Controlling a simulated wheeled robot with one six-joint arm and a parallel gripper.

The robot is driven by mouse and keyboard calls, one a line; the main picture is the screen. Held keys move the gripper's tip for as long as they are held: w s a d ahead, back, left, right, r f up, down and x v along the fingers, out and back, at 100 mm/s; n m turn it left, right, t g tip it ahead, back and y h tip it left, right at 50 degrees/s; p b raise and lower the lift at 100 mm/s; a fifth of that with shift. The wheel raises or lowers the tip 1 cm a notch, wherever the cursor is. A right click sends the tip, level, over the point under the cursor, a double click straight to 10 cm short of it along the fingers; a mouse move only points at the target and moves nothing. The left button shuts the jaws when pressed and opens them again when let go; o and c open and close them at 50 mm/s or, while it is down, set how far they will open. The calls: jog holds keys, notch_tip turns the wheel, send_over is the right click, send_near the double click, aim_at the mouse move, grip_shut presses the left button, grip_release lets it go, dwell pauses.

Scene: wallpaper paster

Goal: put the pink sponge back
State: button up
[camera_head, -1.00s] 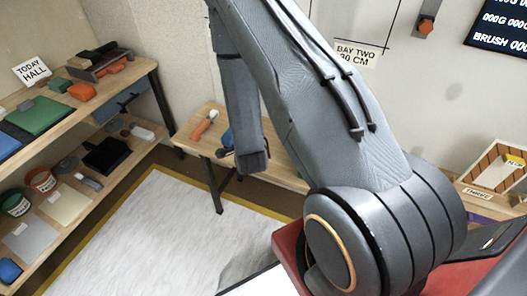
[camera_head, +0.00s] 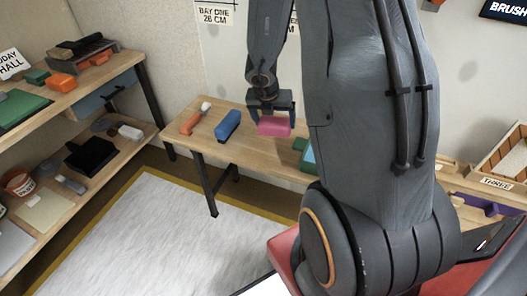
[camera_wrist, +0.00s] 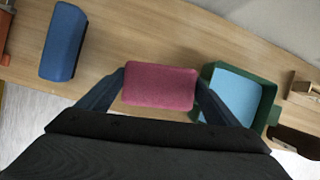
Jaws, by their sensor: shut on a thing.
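The pink sponge (camera_head: 274,126) is held between the fingers of my gripper (camera_head: 271,118), over the wooden bench at the back wall. In the wrist view the pink sponge (camera_wrist: 160,86) lies level across both dark fingers of my gripper (camera_wrist: 158,90). I cannot tell whether its underside touches the bench. A green tray with a light blue inside (camera_wrist: 240,95) stands just right of the sponge in the wrist view. In the head view this tray (camera_head: 308,152) is partly hidden by my arm.
A blue block (camera_head: 228,125) and an orange-handled tool (camera_head: 195,119) lie on the bench (camera_head: 250,155), left of the sponge. A shelf unit with several items stands at the left. A wooden crate labelled THREE (camera_head: 500,160) is at the right. Bare bench shows between blue block and sponge.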

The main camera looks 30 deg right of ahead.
aim_at(265, 118)
jog(key=shift+w+a+r+m+b, duration=0.2)
jog(key=shift+w+a+m, duration=0.25)
jog(key=shift+w, duration=0.2)
jog(key=shift+w+a+r+m+b, duration=0.15)
jog(key=shift+w+a+m, duration=0.25)
jog(key=shift+w, duration=0.2)
jog(key=shift+w+a, duration=0.15)
jog(key=shift+w, duration=0.05)
notch_tip(265, 118, down, 10)
jog(key=b, duration=0.6)
jog(key=shift+r, duration=0.15)
jog(key=o, duration=1)
